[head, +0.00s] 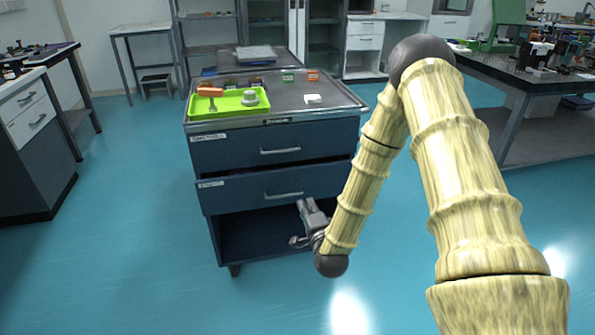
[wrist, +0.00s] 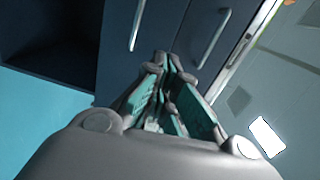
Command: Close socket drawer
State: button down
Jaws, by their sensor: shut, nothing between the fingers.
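The blue cabinet (head: 205,140) has two drawers with silver handles. The upper drawer (head: 235,154) looks flush. The lower drawer (head: 235,194) stands out a little, with a dark gap above its front. Both fronts carry small labels too small to read, so I cannot tell which is the socket drawer. My gripper (head: 300,226) is shut and empty, low at the cabinet's right front, near the lower drawer. In the wrist view my gripper (wrist: 168,62) points at the drawer fronts, between the lower drawer (wrist: 118,60) and the upper drawer (wrist: 228,55); contact is unclear.
Below the drawers is an open shelf space (head: 245,236). The grey cabinet top (head: 290,100) holds a green tray (head: 228,111) with items and several small blocks. A workbench (head: 540,80) stands at the right, another cabinet (head: 35,150) at the left. Floor in front is clear.

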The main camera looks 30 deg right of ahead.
jog(key=r, duration=0.1)
send_near(296, 170)
jog(key=shift+m, duration=0.4)
jog(key=x, duration=0.7)
jog(key=shift+b, duration=0.4)
